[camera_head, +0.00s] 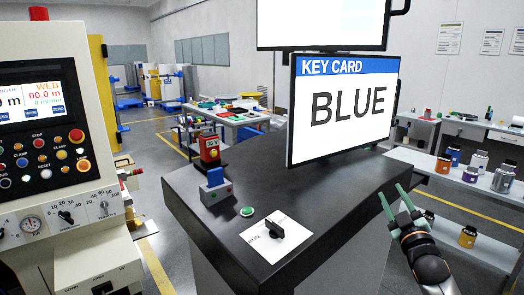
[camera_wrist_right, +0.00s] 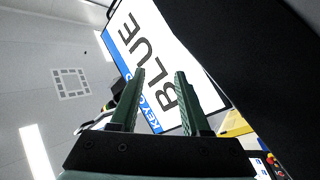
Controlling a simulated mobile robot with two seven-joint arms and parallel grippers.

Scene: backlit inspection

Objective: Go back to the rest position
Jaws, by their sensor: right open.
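My right gripper (camera_head: 391,190) is at the lower right in the head view, beside the right edge of the dark console (camera_head: 312,207). Its two green fingers point up and are apart, with nothing between them. In the right wrist view the open fingers (camera_wrist_right: 160,75) show in front of a tilted screen. That screen (camera_head: 343,107) reads "KEY CARD BLUE" in the head view and stands on the console. It shows tilted in the wrist view too (camera_wrist_right: 150,45). My left gripper is not in view.
On the console are a red device (camera_head: 209,149), a blue-grey block (camera_head: 215,187), a green button (camera_head: 247,212) and a black knob (camera_head: 274,228) on a white plate. A machine panel (camera_head: 40,120) stands at the left. Shelves (camera_head: 465,184) with several jars stand at the right.

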